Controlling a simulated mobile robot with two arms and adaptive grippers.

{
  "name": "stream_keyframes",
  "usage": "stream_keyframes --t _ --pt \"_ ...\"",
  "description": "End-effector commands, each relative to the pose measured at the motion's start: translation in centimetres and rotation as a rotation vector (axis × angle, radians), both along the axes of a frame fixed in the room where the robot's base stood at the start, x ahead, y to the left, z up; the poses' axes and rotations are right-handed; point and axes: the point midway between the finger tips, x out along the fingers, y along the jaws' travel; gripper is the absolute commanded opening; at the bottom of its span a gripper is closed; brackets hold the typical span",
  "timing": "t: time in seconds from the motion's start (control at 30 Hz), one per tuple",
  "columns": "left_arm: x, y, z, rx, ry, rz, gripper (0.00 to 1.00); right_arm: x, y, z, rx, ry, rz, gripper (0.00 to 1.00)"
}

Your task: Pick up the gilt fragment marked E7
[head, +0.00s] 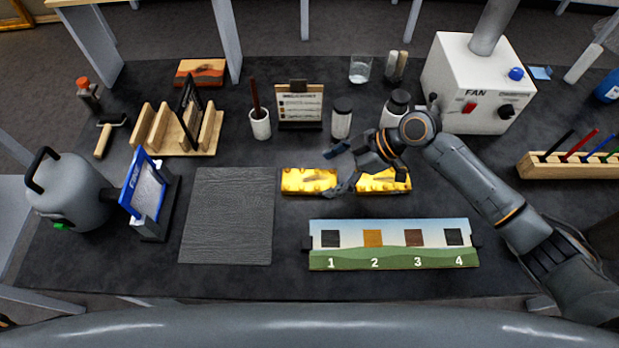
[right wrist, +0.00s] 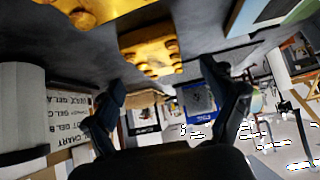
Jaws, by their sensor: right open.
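Two gilt fragments lie near the middle of the dark table. The left gilt fragment (head: 308,181) and the right gilt fragment (head: 388,182) are yellow-gold blocks with raised knobs. No E7 mark is readable on either. My right gripper (head: 338,170) is open and empty, with its fingers over the gap between the fragments and partly covering the right one. In the right wrist view its fingers (right wrist: 168,106) are spread wide. A gilt fragment (right wrist: 152,52) shows at the top of that view, apart from the fingers. My left gripper is out of view.
A numbered colour strip (head: 393,257) lies in front of the fragments, and a grey mat (head: 228,217) lies to the left. Behind stand a small sign (head: 299,108), dark-lidded jars (head: 341,122) and a white fan box (head: 470,75).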

Motion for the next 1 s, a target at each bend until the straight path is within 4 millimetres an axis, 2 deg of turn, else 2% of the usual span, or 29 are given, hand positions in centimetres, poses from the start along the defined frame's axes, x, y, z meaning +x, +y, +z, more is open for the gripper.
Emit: stream_keyframes --t 0.13,0.27,0.4,0.6,0.9,1.0 --pt "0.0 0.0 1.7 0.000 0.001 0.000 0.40 0.2 1.9 -0.7 0.002 0.004 0.001 0.85" --pt "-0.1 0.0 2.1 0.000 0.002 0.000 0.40 0.3 3.2 -2.2 0.001 0.003 0.000 0.85" --pt "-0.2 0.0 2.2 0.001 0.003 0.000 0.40 0.3 3.7 -3.0 -0.001 0.001 -0.001 0.85" --pt "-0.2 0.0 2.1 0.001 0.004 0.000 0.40 0.3 3.7 -3.1 -0.001 0.000 0.000 0.85" --pt "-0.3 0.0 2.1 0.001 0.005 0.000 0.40 0.3 3.7 -3.1 -0.001 0.000 0.000 0.24" --pt "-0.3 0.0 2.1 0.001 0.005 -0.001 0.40 0.3 3.7 -3.0 0.000 -0.001 -0.001 0.21"
